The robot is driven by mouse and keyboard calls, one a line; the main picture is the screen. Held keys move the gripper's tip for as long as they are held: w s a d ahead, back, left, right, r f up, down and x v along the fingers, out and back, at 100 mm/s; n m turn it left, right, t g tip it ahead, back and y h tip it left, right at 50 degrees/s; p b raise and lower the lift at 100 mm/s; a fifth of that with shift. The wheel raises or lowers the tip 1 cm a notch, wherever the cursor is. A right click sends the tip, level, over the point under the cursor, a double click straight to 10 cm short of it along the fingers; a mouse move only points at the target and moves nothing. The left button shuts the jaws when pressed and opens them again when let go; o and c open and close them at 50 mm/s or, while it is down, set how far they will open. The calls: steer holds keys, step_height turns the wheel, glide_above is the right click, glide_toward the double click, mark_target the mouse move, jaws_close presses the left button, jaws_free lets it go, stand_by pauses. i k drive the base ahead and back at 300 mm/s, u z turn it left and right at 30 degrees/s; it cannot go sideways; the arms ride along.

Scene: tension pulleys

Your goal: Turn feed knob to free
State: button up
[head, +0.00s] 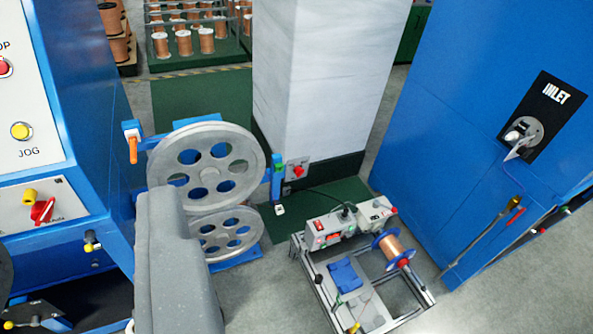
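A red rotary knob (42,211) sits on a white panel on the blue machine at the left. Small print beside it is too small to read, so I cannot tell if it is the feed knob or which position it points to. A yellow part (30,196) is just above it. A grey part of my arm rises from the bottom, left of centre. No gripper fingers show in the view.
Two grey pulleys (206,163) stand behind my arm. A small cart (362,318) with control boxes and a copper spool (390,247) stands right of centre. A white column (322,75) is behind. A blue cabinet (455,140) marked INLET is at the right. Grey floor shows between them.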

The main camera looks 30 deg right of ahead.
mark_target(298, 170)
steer(key=u, duration=1.2)
steer(key=i, duration=1.7)
steer(key=z, duration=3.15)
steer(key=i, duration=0.15)
steer(key=z, duration=0.6)
